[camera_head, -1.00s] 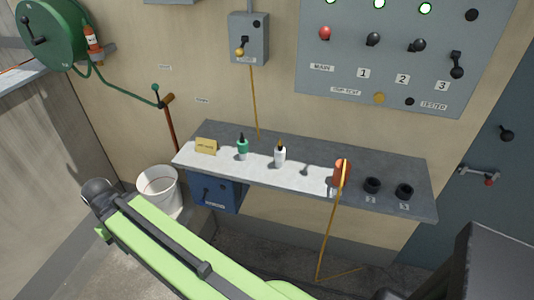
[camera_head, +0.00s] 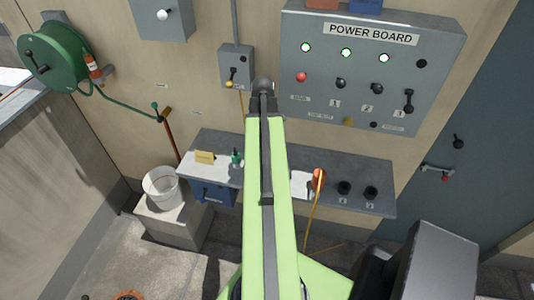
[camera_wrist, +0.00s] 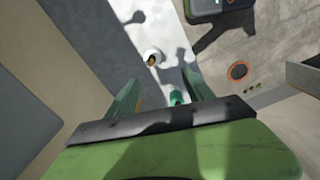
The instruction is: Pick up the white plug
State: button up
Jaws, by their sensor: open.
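The white plug (camera_wrist: 152,58) stands on the shelf in the wrist view, its brass-coloured tip facing the camera. A green plug (camera_wrist: 177,98) shows low between the fingers, close to the right one, partly hidden by my gripper's body. The green plug also stands on the shelf in the head view (camera_head: 236,158), just left of my arm.
A power board (camera_head: 372,70) hangs above. A white bucket (camera_head: 161,186) stands at the left.

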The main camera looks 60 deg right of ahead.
jog(key=f+b, duration=0.8)
jog(key=s+d+f+b, duration=0.1)
jog(key=f+b, duration=0.3)
jog(key=shift+s+b, duration=0.1)
jog(key=shift+b, duration=0.3)
jog(key=f+b, duration=0.5)
jog(key=shift+d+f, duration=0.2)
jog(key=shift+d, duration=0.15)
jog(key=shift+r, duration=0.2)
grip_shut()
